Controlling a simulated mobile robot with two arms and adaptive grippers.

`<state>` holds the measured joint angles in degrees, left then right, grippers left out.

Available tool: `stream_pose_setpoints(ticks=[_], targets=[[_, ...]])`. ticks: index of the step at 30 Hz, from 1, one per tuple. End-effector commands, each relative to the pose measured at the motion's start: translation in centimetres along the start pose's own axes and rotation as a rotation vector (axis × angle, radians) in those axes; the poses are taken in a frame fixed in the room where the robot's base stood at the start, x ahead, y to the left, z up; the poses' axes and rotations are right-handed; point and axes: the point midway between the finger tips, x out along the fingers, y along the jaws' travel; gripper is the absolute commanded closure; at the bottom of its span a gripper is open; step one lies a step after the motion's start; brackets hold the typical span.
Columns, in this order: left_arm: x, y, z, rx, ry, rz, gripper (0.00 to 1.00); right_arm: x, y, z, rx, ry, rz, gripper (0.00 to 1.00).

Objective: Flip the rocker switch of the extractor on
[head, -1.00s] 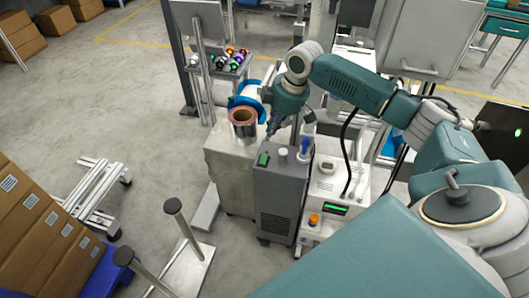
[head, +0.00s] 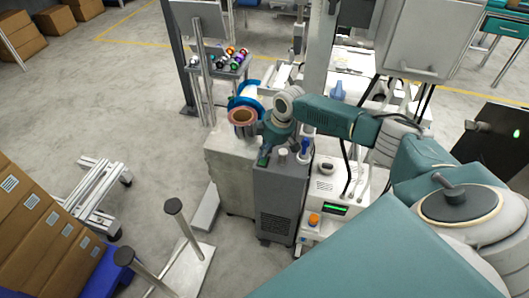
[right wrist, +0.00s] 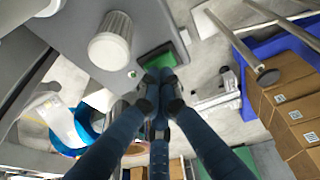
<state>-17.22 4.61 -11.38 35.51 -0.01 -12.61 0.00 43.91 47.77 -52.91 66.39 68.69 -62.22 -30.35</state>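The extractor (head: 278,205) is a dark grey box in the middle of the head view, and its grey top fills the upper left of the right wrist view (right wrist: 60,75). Its green rocker switch (head: 263,157) sits at the top's left edge. In the right wrist view the switch (right wrist: 182,42) is partly hidden behind my fingertips. My right gripper (head: 264,148) is over the switch, its fingers pointing down. In the right wrist view its fingertips (right wrist: 160,76) are together and empty, right at the switch; I cannot tell whether they touch it. The rocker's position is unclear. My left gripper is out of view.
A copper-coloured reel (head: 242,116) sits on the grey cabinet (head: 230,160) behind. A white unit with a green display (head: 335,209) stands to the right. Boxes (head: 45,225) are stacked at left.

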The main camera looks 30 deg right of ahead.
Motion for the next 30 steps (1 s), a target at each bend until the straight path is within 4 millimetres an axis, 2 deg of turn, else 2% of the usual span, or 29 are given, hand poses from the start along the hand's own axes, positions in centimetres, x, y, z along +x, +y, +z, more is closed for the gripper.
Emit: stream_pose_setpoints(ticks=[7, 12, 19, 30], targets=[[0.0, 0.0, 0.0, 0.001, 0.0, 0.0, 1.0, 0.0, 0.0, 0.0, 0.0, 0.0, 0.0, 1.0], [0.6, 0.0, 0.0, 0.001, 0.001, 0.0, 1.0, 1.2, 0.5, 0.3, 0.003, 0.0, -0.004, 1.0], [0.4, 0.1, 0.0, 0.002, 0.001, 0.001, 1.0, 0.8, 0.5, 0.3, -0.001, -0.003, -0.002, 1.0], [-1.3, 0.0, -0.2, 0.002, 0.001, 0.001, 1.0, 0.6, -0.8, 0.3, -0.001, -0.005, -0.007, 1.0]])
